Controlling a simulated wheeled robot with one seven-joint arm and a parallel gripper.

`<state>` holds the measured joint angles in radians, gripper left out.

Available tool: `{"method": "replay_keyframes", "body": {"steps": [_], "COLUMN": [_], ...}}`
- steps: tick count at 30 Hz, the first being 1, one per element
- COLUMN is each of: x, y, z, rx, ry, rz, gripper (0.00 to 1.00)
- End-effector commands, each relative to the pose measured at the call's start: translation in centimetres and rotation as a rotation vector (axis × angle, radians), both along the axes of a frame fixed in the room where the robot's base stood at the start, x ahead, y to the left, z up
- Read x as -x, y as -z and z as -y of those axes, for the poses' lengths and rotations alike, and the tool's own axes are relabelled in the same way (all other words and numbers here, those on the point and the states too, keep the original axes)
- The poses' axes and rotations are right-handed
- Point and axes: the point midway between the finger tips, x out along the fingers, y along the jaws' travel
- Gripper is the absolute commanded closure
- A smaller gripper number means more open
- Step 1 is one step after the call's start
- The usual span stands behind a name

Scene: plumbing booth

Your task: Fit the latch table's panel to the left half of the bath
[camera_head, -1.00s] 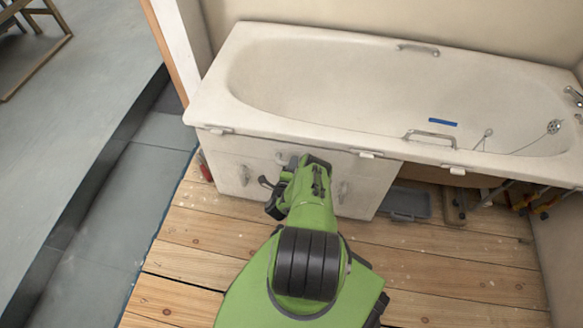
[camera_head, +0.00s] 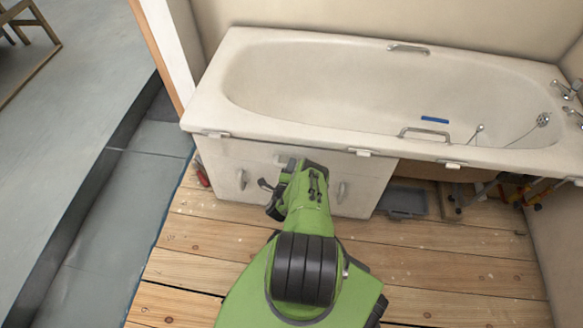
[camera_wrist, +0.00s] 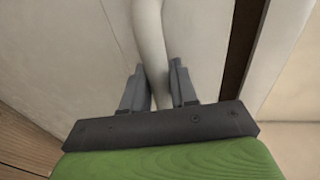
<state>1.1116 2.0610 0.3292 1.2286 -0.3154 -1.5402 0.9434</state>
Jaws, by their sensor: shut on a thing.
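The pale panel (camera_head: 370,190) stands upright under the left half of the bath (camera_head: 300,130), its top close beneath the rim. It has two upright handles, a left one (camera_head: 242,178) and a right one (camera_head: 341,191). Small pale latches, such as the left one (camera_head: 218,134) and the middle one (camera_head: 362,153), sit along the rim. My gripper (camera_wrist: 156,70) is shut on a pale bar-like handle (camera_wrist: 150,35) in the wrist view. In the head view my green arm hides its fingers and part of the panel. Whether the panel's edges are seated cannot be told.
The bath's right half is open below, with a grey tray (camera_head: 403,203), a wooden block (camera_head: 450,206) and tools (camera_head: 530,190) there. A red object (camera_head: 202,177) lies by the panel's left end. The plank floor (camera_head: 440,265) is clear in front.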

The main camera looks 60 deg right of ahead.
Motion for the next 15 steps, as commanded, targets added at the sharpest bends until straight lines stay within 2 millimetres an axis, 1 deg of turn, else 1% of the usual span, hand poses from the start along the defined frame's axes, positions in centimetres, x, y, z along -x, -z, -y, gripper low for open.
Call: {"method": "replay_keyframes", "body": {"steps": [1, 15], "x": [-0.11, -0.3], "y": [-0.33, -0.25], "z": [0.38, 0.87], "rx": [0.01, 0.01], "ry": [0.004, 0.004], "rz": [0.006, 0.007], "gripper": [1.0, 1.0]}}
